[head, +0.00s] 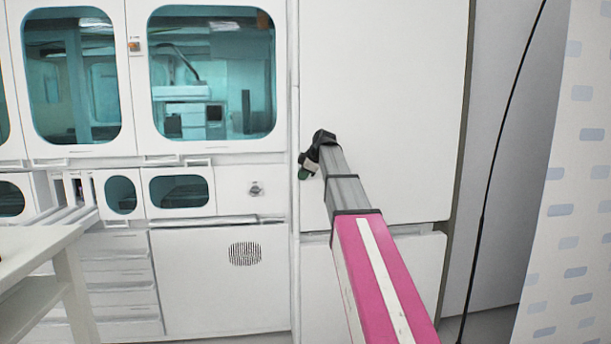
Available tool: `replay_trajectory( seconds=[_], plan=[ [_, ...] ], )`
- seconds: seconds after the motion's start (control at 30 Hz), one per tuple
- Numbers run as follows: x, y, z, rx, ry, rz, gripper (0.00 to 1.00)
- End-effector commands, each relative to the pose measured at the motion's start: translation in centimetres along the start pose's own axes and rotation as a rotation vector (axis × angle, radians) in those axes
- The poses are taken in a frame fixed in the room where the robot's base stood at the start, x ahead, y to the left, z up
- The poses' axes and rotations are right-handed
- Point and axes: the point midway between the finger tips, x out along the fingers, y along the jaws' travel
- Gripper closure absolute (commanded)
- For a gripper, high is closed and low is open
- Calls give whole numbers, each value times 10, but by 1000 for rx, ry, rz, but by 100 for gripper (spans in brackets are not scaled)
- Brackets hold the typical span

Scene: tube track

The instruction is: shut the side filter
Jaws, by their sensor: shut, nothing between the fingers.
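My gripper (306,171) is at the end of my outstretched arm, in front of the seam between the window cabinet and a tall plain white panel. It looks small and dark, and its fingers are shut with nothing visible between them. I cannot tell whether it touches the surface behind it. No part is clearly recognisable as the side filter. A white lower panel (200,290) with a dark striped grille (245,253) lies below and left of my gripper. My arm hides part of the tall white panel (390,100).
Teal windows (212,75) fill the upper left cabinet, with a small knob (255,189) below them. A white table (30,255) stands at the left front. A dark cable (490,190) hangs at right beside a patterned curtain (575,200).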

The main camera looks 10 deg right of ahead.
Motion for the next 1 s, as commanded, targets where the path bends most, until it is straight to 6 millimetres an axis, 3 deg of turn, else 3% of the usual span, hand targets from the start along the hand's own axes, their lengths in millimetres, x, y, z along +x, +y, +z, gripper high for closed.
replay_trajectory(
  seconds=[0.03, 0.3, 0.57, 0.67, 0.77, 1.0],
  plan=[
    [-16, 3, 1, 0, -1, 6, 100],
    [-68, 2, 1, 1, -2, 4, 100],
    [-92, 1, 1, 2, -2, 2, 100],
    [-85, -5, 6, 25, -7, -6, 100],
    [-63, -22, 17, 85, -24, -23, 100],
    [19, -88, 59, 332, -105, -75, 100]
  ],
)
